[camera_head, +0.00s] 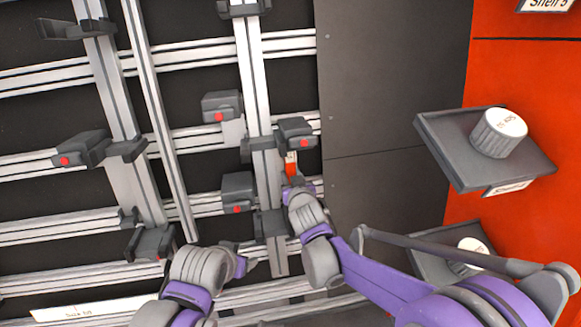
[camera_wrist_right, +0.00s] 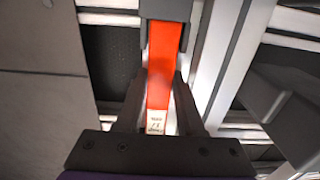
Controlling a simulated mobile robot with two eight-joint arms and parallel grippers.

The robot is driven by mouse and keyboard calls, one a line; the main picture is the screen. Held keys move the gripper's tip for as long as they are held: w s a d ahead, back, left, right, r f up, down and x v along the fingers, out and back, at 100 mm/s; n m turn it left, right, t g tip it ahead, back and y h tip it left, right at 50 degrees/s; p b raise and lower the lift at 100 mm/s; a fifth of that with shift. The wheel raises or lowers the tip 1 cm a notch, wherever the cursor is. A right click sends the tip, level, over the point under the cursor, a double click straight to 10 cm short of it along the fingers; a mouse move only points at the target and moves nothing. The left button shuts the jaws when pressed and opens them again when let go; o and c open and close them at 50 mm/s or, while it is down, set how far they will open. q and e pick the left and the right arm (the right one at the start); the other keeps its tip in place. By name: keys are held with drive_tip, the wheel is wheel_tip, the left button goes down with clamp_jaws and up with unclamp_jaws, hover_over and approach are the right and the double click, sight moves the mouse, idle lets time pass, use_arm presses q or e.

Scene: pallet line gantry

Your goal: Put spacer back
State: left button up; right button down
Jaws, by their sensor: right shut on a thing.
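An orange-red spacer (camera_wrist_right: 165,60) with a small pale label at its near end sits between the fingers of my right gripper (camera_wrist_right: 160,95), which is shut on it. In the head view the spacer (camera_head: 291,168) is upright beside a vertical rail, just below a dark grey block (camera_head: 295,131) with a red button. My right gripper (camera_head: 293,184) is at its lower end. In the wrist view its far end meets or passes behind a grey block; I cannot tell if it touches. My left gripper (camera_head: 248,264) is low in the head view, its fingers too small and partly hidden to judge.
Metal rails with several grey clamp blocks (camera_head: 220,105) fill the left and middle. Dark panels (camera_head: 390,80) stand to the right. A grey shelf (camera_head: 455,150) holds a white cylinder (camera_head: 498,134); another shelf with a white cylinder (camera_head: 473,250) is below, partly behind my right arm.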

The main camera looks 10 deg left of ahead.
drive_tip(key=shift+s+r, duration=0.1)
drive_tip(key=p+v, duration=0.4)
drive_tip(key=v, duration=0.7)
idle(0.6)
